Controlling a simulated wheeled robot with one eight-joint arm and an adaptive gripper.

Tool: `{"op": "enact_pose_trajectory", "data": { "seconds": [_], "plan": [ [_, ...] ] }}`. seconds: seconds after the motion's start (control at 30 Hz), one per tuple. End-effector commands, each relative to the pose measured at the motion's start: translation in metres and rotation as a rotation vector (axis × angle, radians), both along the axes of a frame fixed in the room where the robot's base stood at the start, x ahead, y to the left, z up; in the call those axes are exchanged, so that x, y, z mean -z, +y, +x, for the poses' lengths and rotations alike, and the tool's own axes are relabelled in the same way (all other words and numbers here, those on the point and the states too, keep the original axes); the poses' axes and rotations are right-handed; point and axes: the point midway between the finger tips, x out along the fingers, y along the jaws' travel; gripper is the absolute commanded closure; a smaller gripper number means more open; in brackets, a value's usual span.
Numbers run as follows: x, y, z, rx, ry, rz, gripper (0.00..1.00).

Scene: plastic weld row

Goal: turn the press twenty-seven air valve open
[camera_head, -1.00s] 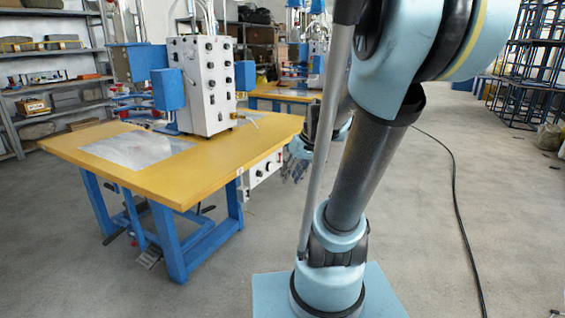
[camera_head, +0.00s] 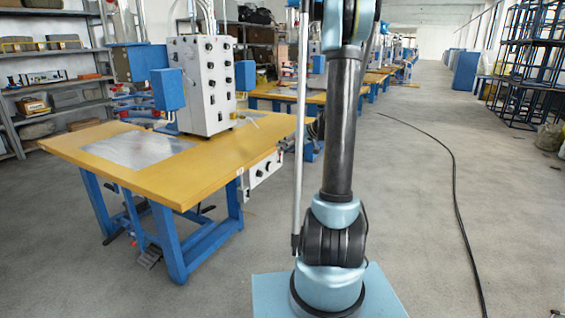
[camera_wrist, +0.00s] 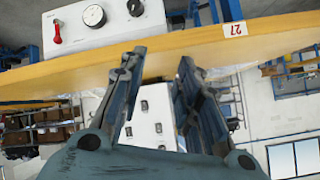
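In the wrist view a white control box (camera_wrist: 100,24) is fixed along the yellow table edge. It carries a small red lever (camera_wrist: 57,32), a round gauge (camera_wrist: 94,16) and a black knob (camera_wrist: 135,8). The red lever runs roughly up and down in the picture. A white label (camera_wrist: 235,29) reading 27 is on the table edge. The same box (camera_head: 263,170) shows under the table's right side in the head view, where the lever is too small to tell. My gripper (camera_wrist: 160,60) is open and empty, apart from the lever. It is out of sight in the head view.
The yellow press table (camera_head: 215,165) with blue legs bears a white press cabinet (camera_head: 203,85). Shelves (camera_head: 50,85) stand at the left, and more presses stand behind. A black cable (camera_head: 455,190) lies on open floor at the right.

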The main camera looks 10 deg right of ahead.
Motion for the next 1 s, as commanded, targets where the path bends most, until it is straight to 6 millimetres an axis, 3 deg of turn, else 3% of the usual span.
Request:
{"op": "enact_pose_trajectory", "data": {
  "seconds": [0.2, 0.5, 0.8, 1.0],
  "plan": [
    [0.024, -0.022, 0.053, -0.015, -0.121, 0.054, 0.69],
    [0.065, -0.057, 0.11, -0.021, -0.3, 0.116, 0.69],
    [0.119, -0.098, 0.149, 0.0, -0.487, 0.16, 0.69],
    [0.157, -0.125, 0.163, 0.023, -0.606, 0.177, 0.69]
  ]
}}
